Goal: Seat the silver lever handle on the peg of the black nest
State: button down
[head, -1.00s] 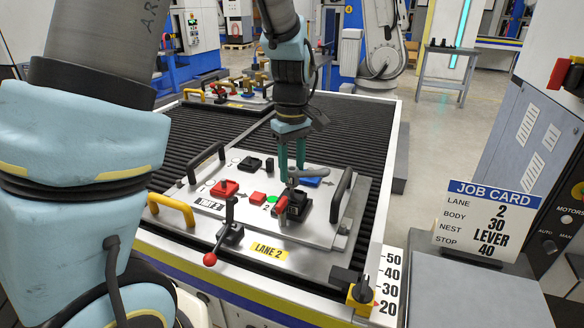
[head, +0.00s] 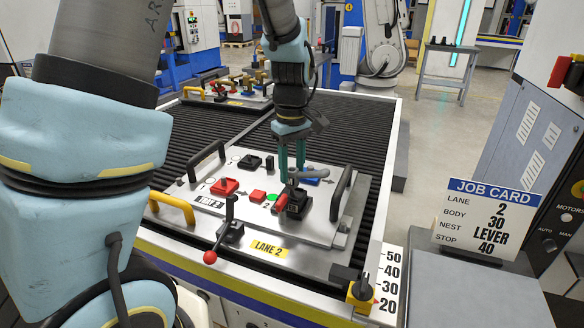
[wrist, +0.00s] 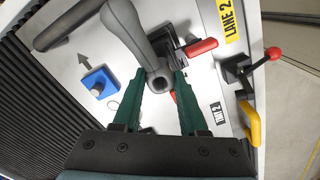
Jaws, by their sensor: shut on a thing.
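The silver lever handle (head: 314,172) is between the green fingers of my gripper (head: 291,179), which is shut on its hub end. Its grey arm points to the right in the head view. In the wrist view the handle (wrist: 128,28) runs up and left from the hub between my fingertips (wrist: 160,78). The black nest (head: 298,206) with a red clamp handle (head: 280,202) is just below my gripper; it also shows in the wrist view (wrist: 182,50), partly behind the handle. The nest's peg is hidden, so I cannot tell whether the hub is around it.
A blue block with a peg (wrist: 98,84) sits on the plate near the black nest. A red block (head: 224,187) and dark handles (head: 341,193) stand on the plate. A red-knobbed lever (head: 211,257) and yellow handle (head: 172,208) are at the front.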

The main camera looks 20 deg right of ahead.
jog(key=shift+f+b, duration=0.7)
jog(key=shift+f, duration=0.65)
jog(key=shift+c, duration=1.8)
grip_release()
notch_tip(320, 180, up, 11)
jog(key=b, duration=0.2)
jog(key=shift+f, duration=0.1)
jog(key=s+a+f+m, duration=0.1)
jog(key=a+f, duration=0.2)
jog(key=a, duration=0.5)
jog(key=s+a+f+m+t, duration=0.1)
jog(key=a+f+m, duration=0.1)
jog(key=a, duration=0.7)
jog(key=s+a+f+m, duration=0.1)
jog(key=a+f, duration=0.3)
jog(key=a, duration=0.4)
jog(key=shift+s+a+f+m+t, duration=0.2)
jog(key=shift+s+a+m+t, duration=0.1)
jog(key=shift+s+m, duration=0.1)
